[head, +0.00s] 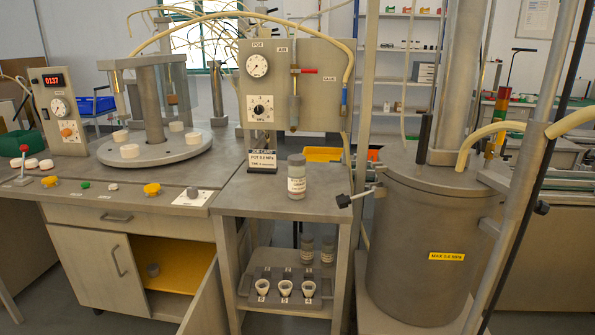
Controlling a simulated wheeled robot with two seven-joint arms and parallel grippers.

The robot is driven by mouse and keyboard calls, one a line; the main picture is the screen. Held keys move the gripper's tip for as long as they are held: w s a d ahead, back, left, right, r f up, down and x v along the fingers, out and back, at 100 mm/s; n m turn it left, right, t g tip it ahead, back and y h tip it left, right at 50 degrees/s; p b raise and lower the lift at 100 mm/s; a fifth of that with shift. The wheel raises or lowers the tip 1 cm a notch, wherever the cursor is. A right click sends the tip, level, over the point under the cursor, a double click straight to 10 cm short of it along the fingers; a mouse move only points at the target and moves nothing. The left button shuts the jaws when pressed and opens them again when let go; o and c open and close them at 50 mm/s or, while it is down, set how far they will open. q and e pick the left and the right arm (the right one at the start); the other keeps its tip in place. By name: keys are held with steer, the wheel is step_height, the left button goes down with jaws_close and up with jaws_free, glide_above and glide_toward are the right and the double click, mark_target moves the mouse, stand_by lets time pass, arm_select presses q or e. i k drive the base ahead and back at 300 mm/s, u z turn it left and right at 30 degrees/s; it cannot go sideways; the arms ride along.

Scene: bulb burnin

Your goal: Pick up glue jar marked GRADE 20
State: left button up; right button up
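A grey-lidded glue jar (297,184) with a pale label stands upright on the top of the small metal stand. Two similar jars, a left one (307,249) and a right one (327,252), stand on the stand's lower shelf behind a row of cups. The print on the labels is too small to read, so I cannot tell which jar is marked GRADE 20. Neither of my grippers is in view.
The lower shelf holds a rack with white cups (262,287). A panel (295,85) with gauges rises behind the stand. A large metal tank (420,250) stands close on the right. Left is a bench with a round turntable (185,152) and an open cabinet door (203,300).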

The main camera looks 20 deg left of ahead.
mark_target(296, 176)
steer(key=u, duration=0.7)
steer(key=i, duration=0.8)
steer(key=u, duration=0.85)
